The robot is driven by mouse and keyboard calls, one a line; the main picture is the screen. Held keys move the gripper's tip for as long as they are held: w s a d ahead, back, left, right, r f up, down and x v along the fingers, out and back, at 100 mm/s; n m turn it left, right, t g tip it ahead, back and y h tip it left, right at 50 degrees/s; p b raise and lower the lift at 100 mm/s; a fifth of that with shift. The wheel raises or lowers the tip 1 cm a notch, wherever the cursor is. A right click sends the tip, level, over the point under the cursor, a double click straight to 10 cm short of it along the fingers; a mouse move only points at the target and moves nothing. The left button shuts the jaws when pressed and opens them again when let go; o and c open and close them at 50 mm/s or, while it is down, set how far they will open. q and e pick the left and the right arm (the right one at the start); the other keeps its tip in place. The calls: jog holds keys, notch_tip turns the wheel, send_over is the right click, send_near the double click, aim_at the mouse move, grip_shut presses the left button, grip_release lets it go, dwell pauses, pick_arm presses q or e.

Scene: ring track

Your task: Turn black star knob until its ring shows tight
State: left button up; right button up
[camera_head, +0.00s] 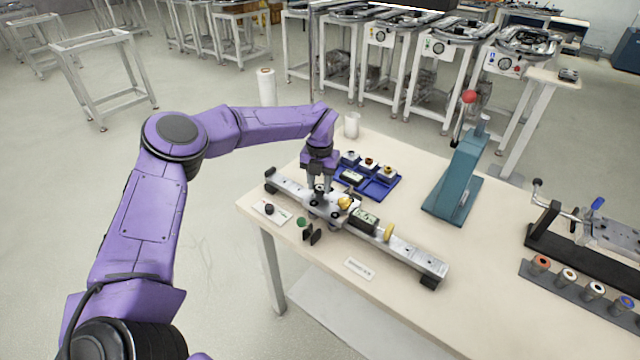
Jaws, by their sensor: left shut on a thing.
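My left gripper (318,186) comes down from above onto the metal rail fixture (415,258) on the bench. Its fingers are shut on a small dark part at the carriage, which appears to be the black star knob; the fingers mostly hide it. The knob's ring is too small and covered to read. A yellow knob (345,203) sits just right of the fingers, and a yellow disc (388,233) stands farther along the rail. My right gripper is not in view.
A blue tray (380,190) with several small parts lies behind the rail. A teal press (455,178) stands to the right. A white card (272,212) with a black knob lies in front of the rail.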

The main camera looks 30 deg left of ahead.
pick_arm(q)
jog(key=m, duration=0.3)
jog(key=shift+w+r+m, duration=0.15)
jog(key=shift+r+m, duration=0.15)
jog(key=m, duration=0.4)
jog(key=shift+m+p, duration=0.3)
jog(key=shift+p, duration=0.1)
jog(key=m, duration=0.4)
jog(key=shift+r+p, duration=0.1)
jog(key=shift+p, duration=0.3)
jog(key=shift+m+p, duration=0.3)
jog(key=shift+m, duration=1.8)
jog(key=o, duration=1.1)
jog(key=shift+c, duration=0.2)
